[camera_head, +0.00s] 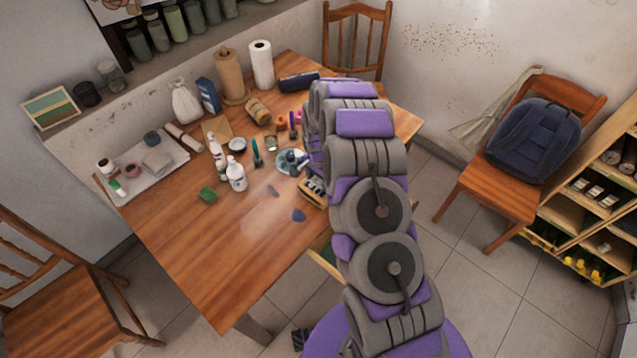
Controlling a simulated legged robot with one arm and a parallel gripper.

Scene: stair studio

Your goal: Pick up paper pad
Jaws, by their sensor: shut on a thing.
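My purple and grey arm rises from the bottom and reaches over the right part of the wooden table (190,255). Its far end is over the table's back right side. My gripper does not show; the arm's own links hide it and whatever it has between its jaws. I cannot make out a paper pad for sure. A flat tan piece (216,128) lies near the back of the table, but I cannot tell what it is. A pale, green-edged thing (323,258) shows partly beside my arm at the table's right edge, also unclear.
Bottles (236,176), paper rolls (261,65) and a tray (135,172) crowd the table's back and left; its front is clear. Chairs stand at left (65,310), back (357,38) and right (500,190), the right one bearing a backpack (530,140). Shelves (600,220) stand far right.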

